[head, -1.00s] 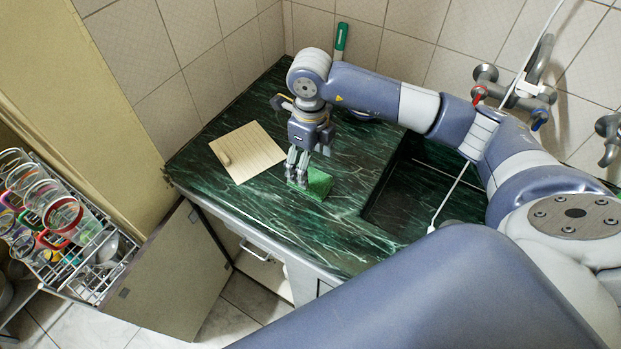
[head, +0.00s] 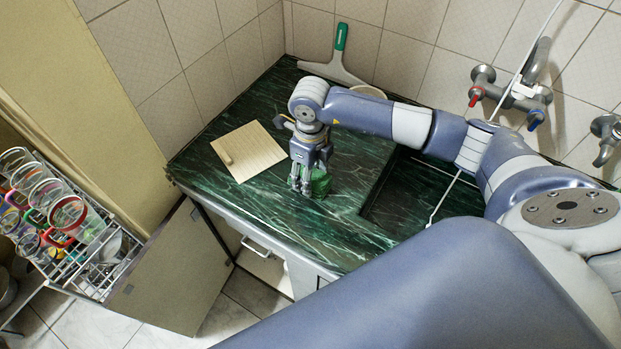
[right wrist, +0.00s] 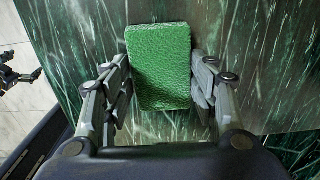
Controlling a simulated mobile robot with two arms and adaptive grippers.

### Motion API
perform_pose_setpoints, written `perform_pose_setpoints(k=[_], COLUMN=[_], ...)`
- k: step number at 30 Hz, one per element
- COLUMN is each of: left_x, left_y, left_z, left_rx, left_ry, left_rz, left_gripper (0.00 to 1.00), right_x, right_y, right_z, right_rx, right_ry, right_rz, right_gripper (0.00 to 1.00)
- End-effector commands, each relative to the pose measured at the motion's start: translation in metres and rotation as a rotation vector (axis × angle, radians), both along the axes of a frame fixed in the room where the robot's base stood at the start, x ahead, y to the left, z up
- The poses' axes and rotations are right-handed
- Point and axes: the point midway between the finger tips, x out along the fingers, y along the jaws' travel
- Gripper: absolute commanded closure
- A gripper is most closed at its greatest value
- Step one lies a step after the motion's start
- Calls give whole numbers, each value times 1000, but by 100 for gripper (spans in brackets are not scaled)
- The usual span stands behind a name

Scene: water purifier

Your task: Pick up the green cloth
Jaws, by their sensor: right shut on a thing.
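The green cloth (head: 321,183), a small block-shaped piece, is at the dark green marble counter (head: 225,185), left of the sink. My right gripper (head: 307,186) points down over it, and its fingers partly cover it in the head view. In the right wrist view the green cloth (right wrist: 160,65) sits between the two fingers of my right gripper (right wrist: 163,90), which is shut on it. I cannot tell whether it touches the counter. At the left edge of the right wrist view, a dark jointed part looks like my left gripper (right wrist: 18,76); its jaw opening is unclear.
A beige board (head: 248,152) lies left of the gripper. A squeegee with a green handle (head: 340,55) leans at the back wall. The sink (head: 425,195) is to the right, below taps (head: 510,95). A rack with glasses (head: 65,235) and an open cabinet door (head: 175,270) are at left.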

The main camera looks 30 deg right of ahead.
Motion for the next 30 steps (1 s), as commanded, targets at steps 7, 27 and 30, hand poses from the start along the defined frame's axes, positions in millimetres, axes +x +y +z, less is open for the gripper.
perform_pose_setpoints(k=[7,27,30], left_x=[1,2,2], left_y=[0,0,0], left_z=[-2,-39,-44], left_rx=[0,0,0], left_ry=[-2,-3,-3], left_rz=[0,0,0], left_gripper=[0,0,0], right_x=[0,-80,-100], right_y=[0,49,62], right_z=[2,40,43], right_rx=[0,2,2], right_ry=[-1,-1,0], right_rz=[0,8,8], right_gripper=[70,70,70])
